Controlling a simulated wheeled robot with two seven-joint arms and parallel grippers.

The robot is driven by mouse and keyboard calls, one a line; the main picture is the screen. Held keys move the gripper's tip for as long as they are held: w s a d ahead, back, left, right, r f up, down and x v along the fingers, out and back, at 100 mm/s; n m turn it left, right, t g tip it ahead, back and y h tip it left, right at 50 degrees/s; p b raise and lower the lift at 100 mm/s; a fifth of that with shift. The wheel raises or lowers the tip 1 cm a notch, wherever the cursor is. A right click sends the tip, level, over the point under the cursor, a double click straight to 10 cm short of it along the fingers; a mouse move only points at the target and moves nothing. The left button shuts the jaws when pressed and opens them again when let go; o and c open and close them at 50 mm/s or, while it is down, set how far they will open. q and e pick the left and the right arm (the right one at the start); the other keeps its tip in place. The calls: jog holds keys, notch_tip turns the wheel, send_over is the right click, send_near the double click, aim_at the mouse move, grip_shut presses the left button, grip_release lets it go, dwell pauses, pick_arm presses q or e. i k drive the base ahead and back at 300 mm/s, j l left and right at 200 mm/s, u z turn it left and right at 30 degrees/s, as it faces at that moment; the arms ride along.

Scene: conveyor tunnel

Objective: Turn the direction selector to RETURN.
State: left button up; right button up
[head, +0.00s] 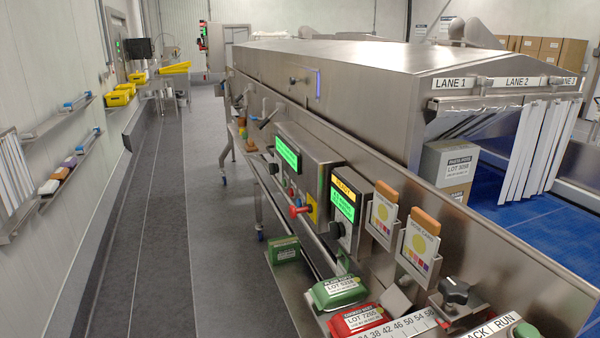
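No knob in the head view carries a legible RETURN mark, so I cannot tell which is the direction selector. A black rotary knob (455,291) sits on a metal housing at the lower right. Below it a white label strip (492,327) reads "ACK | RUN", cut by the frame edge. A smaller dark knob (336,229) is on the control box with the yellow and green display (345,200). Neither of my grippers shows.
A steel tunnel (340,70) with strip curtains (530,150) stands over a blue belt (500,205). Green (338,290) and red (358,318) lot packs lie by a number scale (405,326). Two card holders (382,214) hang on the side rail. The aisle floor (150,220) is clear.

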aim_at(274, 168)
jog(key=i+j, duration=0.2)
jog(key=j, duration=0.25)
jog(key=i+j+z, duration=0.2)
jog(key=i+j, duration=0.2)
jog(key=i+j+z, duration=0.15)
jog(key=i+j, duration=0.2)
jog(key=i+j+z, duration=0.2)
jog(key=i+j, duration=0.15)
jog(key=j, duration=0.2)
jog(key=i+j+z, duration=0.1)
jog(key=i, duration=0.25)
jog(key=i+j, duration=0.15)
jog(key=i, duration=0.2)
jog(key=z, duration=0.05)
